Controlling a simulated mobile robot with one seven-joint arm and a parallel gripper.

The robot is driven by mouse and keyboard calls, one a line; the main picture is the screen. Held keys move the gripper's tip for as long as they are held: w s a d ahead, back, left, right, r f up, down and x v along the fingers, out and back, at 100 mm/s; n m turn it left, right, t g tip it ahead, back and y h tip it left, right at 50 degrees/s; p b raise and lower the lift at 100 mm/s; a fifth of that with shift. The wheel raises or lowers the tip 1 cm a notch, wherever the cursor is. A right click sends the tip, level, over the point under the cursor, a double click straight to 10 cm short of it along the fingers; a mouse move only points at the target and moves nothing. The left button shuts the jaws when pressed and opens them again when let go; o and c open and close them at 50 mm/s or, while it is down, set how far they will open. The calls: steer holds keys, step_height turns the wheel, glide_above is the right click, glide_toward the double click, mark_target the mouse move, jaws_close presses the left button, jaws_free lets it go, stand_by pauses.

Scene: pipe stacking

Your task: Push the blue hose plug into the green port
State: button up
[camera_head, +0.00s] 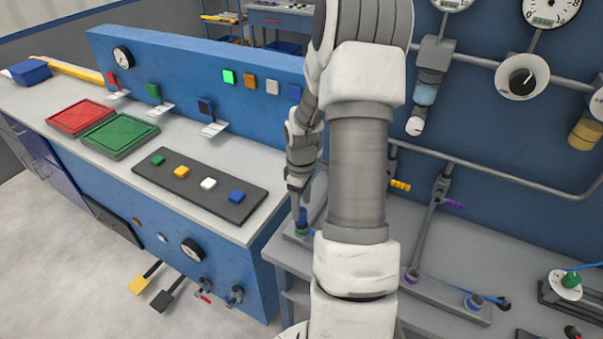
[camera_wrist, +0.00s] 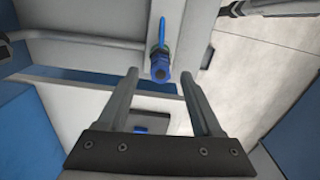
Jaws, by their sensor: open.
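My gripper (camera_wrist: 160,72) is open. In the head view my gripper (camera_head: 299,208) points down at the bench beside the blue panel. A small blue part (camera_head: 303,215), likely the plug, shows at its tips, just above the green port (camera_head: 301,233). My arm and fingers partly hide this spot, and I cannot tell whether plug and port touch.
The blue console (camera_head: 230,260) with buttons and trays stands close at left. At right, a grey rail carries a purple port (camera_head: 412,275) and a blue port (camera_head: 474,301). A green plug (camera_head: 571,279) sits on a stand at far right. Pipes line the back wall.

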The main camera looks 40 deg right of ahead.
step_height(320, 180, up, 13)
steer(key=shift+p, duration=0.3)
